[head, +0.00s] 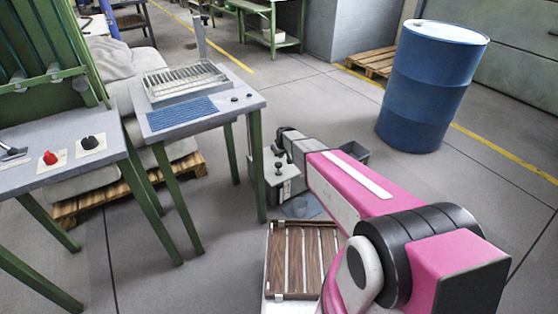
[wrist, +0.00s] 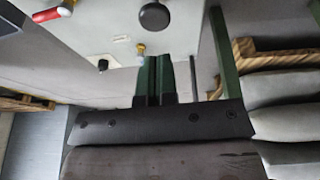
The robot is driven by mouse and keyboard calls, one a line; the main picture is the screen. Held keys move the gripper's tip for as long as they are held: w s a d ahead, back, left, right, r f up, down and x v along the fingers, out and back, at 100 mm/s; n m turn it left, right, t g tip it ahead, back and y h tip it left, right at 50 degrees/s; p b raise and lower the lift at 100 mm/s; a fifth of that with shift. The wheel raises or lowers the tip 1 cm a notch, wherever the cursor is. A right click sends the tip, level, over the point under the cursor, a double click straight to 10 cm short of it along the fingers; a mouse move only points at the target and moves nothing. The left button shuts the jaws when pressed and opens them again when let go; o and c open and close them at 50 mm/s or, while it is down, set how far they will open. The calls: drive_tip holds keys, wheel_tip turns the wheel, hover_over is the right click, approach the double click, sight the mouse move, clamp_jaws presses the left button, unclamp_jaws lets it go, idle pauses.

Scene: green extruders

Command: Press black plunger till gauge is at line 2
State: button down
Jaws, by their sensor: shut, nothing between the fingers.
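The black plunger is not clear to me. A black round-topped knob (head: 89,142) stands on a pale plate on the left table in the head view, beside a red knob (head: 50,158). The wrist view shows a pale panel (wrist: 185,45) with a large black round knob (wrist: 154,17), a smaller black knob (wrist: 103,65) and a red handle (wrist: 47,13). My gripper (wrist: 155,80) is shut and empty below the large knob in the picture, apart from it.
A small table (head: 240,100) with a slotted metal tray (head: 180,82) stands left of my arm. A blue drum (head: 425,85) stands back right. A pallet (head: 130,190) with sacks lies behind the tables. Open floor (head: 330,95) lies between the small table and drum.

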drive_tip(key=shift+v, duration=0.9)
